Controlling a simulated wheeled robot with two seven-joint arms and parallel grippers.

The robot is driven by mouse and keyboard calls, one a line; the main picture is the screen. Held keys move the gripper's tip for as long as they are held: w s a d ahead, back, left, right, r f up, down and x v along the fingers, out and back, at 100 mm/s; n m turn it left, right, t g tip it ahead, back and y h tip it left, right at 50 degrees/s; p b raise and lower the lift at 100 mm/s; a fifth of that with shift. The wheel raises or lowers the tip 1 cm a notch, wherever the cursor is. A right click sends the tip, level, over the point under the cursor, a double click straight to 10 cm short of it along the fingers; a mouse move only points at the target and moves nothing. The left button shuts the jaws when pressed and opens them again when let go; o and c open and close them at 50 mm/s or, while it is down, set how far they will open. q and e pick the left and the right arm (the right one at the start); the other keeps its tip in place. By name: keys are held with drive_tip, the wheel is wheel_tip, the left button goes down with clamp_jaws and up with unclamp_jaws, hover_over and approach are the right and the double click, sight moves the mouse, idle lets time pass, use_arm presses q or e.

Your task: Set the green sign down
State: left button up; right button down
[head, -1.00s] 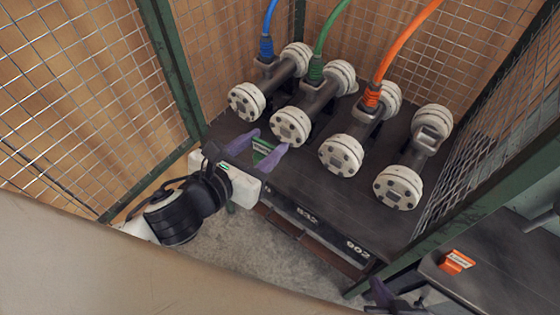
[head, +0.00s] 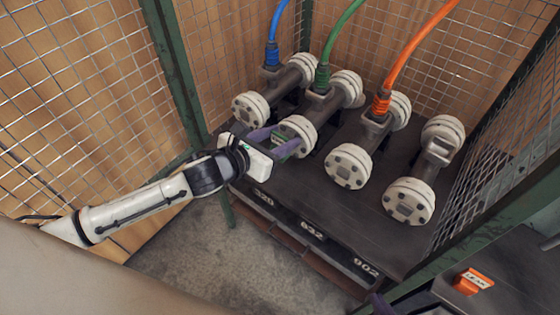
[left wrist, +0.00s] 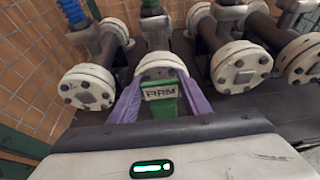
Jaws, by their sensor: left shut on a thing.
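The green sign (head: 285,147) is held between the purple fingers of my left gripper (head: 276,143). In the left wrist view the sign (left wrist: 161,100) stands roughly upright, with a light label with dark letters, between the fingers (left wrist: 160,98). In the head view it is in front of the near white flange of the pipe with the green hose, over the front part of the dark table (head: 320,205). I cannot tell whether its lower edge touches the table.
Several flanged pipes stand in a row, with blue (head: 275,22), green (head: 340,25) and orange (head: 415,45) hoses. Wire mesh panels with green posts (head: 178,75) enclose the table. An orange sign (head: 473,281) lies on a dark surface at the lower right. Bare tabletop lies before the right-hand pipes.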

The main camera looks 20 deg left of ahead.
use_arm(q)
wheel_tip(320, 180, down, 7)
drive_tip(key=shift+f+b, duration=0.15)
drive_tip(key=shift+b, duration=0.6)
drive_tip(key=shift+f, duration=0.15)
drive_tip(key=o, duration=1.1)
